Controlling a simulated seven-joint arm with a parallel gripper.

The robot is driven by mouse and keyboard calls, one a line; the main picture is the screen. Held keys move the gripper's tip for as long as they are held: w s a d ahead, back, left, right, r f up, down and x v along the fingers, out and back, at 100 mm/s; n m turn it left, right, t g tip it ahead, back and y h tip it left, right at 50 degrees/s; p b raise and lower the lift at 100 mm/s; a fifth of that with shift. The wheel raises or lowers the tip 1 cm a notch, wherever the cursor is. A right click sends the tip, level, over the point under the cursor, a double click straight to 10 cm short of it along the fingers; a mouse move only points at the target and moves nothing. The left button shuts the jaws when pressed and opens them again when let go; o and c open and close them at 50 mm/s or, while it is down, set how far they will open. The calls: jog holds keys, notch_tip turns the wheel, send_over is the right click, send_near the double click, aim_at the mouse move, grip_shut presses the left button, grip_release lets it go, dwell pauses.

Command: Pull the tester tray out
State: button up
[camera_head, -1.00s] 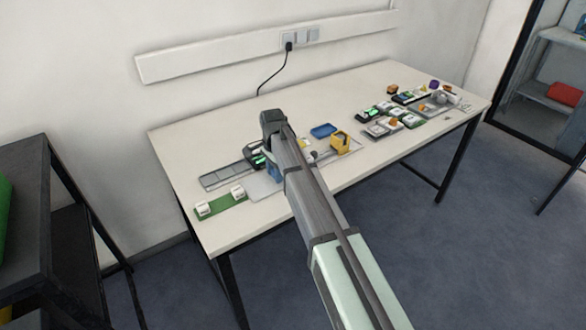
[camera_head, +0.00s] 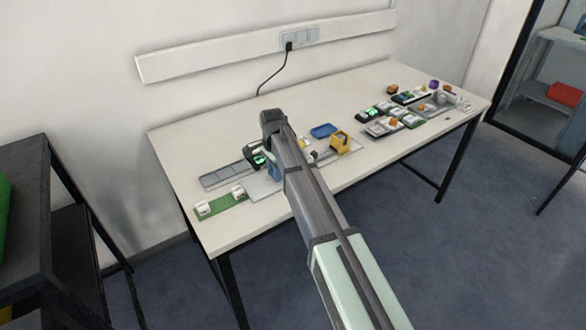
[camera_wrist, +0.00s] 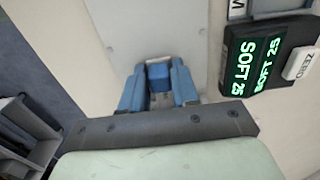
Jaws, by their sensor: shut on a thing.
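The tester (camera_wrist: 265,62) is a dark box with a green lit display reading "SOFT 25", at the right of the wrist view. My gripper (camera_wrist: 158,92) has blue fingers, down at the plate's near end. They are shut on a small blue block (camera_wrist: 158,72), seemingly the tray's handle. In the head view my gripper (camera_head: 273,172) is low over the table, left of centre; its grip is hidden there.
A green strip with two white pieces (camera_head: 221,203) lies at the table's front left. A grey rail (camera_head: 225,177) lies behind it. A blue dish (camera_head: 323,131) and a yellow holder (camera_head: 340,141) stand right of my arm. Several small devices (camera_head: 392,122) fill the table's right part.

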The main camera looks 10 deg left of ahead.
aim_at(253, 188)
jog(key=shift+s+a, duration=3.05)
jog(key=shift+a, duration=0.05)
jog(key=o, duration=0.4)
jog(key=shift+o, duration=1.1)
notch_tip(253, 188, up, 7)
